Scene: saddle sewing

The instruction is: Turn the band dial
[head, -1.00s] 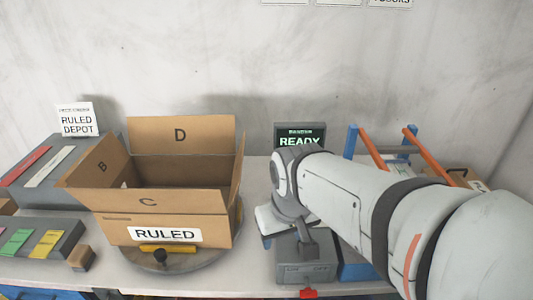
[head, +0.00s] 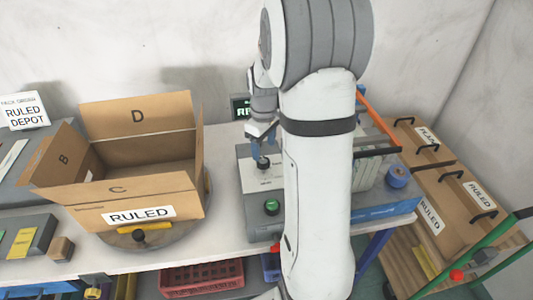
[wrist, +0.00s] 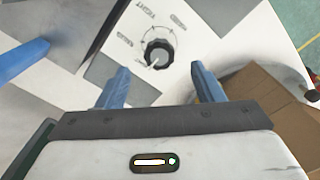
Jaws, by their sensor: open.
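The band dial (wrist: 158,54) is a round dark knob with a pale pointer, ringed by scale marks, and one printed label reads TIGHT. In the wrist view it lies just beyond and between the two blue fingertips of my gripper (wrist: 160,76), which is open and empty. In the head view the dial (head: 262,163) sits on top of a grey machine box (head: 250,184). My gripper (head: 263,140) points down just above it there. I see no contact, though the exact gap is hard to judge.
A green button (head: 272,207) is on the machine's front part. A dark display (head: 240,107) stands behind, partly hidden by my arm. An open cardboard box (head: 90,213) marked RULED stands on a turntable to the left.

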